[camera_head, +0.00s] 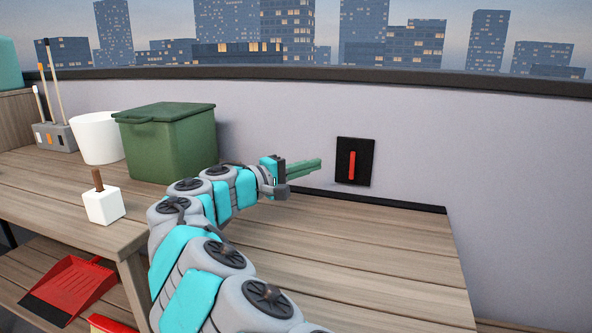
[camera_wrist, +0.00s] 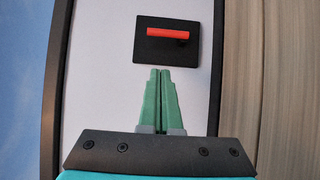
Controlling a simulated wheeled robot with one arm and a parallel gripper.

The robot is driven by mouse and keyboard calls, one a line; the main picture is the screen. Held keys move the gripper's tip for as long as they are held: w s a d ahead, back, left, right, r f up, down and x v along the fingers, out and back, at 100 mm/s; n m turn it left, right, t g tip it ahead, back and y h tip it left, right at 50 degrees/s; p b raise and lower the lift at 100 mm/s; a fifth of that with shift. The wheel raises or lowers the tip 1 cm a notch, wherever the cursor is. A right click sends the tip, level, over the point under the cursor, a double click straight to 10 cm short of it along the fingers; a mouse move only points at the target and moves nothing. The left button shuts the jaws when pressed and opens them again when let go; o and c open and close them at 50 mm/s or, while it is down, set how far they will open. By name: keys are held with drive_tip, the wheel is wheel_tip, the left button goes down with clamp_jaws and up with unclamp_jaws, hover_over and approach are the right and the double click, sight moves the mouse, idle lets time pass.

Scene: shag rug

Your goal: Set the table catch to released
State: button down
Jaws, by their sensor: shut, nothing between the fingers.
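The catch is a red bar (camera_head: 352,165) on a black plate (camera_head: 366,176), set on the pale wall at the back of the table. In the head view the bar stands upright. In the wrist view the red bar (camera_wrist: 168,32) lies across the picture near the top of the black plate (camera_wrist: 150,52). My gripper (camera_head: 320,163) is shut and empty, left of the plate in the head view. In the wrist view its green fingers (camera_wrist: 160,72) point at the plate, their tips just below its edge; I cannot tell whether they touch it.
A green lidded bin (camera_head: 170,145), a white bucket (camera_head: 97,138) and a white block with a brown handle (camera_head: 103,206) stand at the left. A red dustpan (camera_head: 72,285) lies lower down. The wooden table (camera_head: 370,260) below the catch is clear.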

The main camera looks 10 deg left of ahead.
sight(353, 164)
drive_tip(key=w+d, duration=0.2)
drive_tip(key=d, duration=0.4)
drive_tip(key=shift+d+r+m+g+y+b, duration=0.2)
drive_tip(key=shift+d+m+g+y+b, duration=0.15)
drive_tip(key=shift+m+y+b, duration=0.4)
idle(0.6)
drive_tip(key=d+m+y+b, duration=0.1)
drive_tip(key=m+y+b, duration=0.1)
drive_tip(key=d+m+g+y+b, duration=0.1)
drive_tip(key=m+b, duration=0.1)
drive_tip(key=s+d+m+y+b, duration=0.1)
drive_tip(key=d+m+y+b, duration=0.1)
drive_tip(key=m, duration=0.1)
drive_tip(key=shift+r+g+y+b, duration=0.25)
drive_tip(key=shift+y+b, duration=0.1)
drive_tip(key=shift+b, duration=0.05)
drive_tip(key=shift+r, duration=0.15)
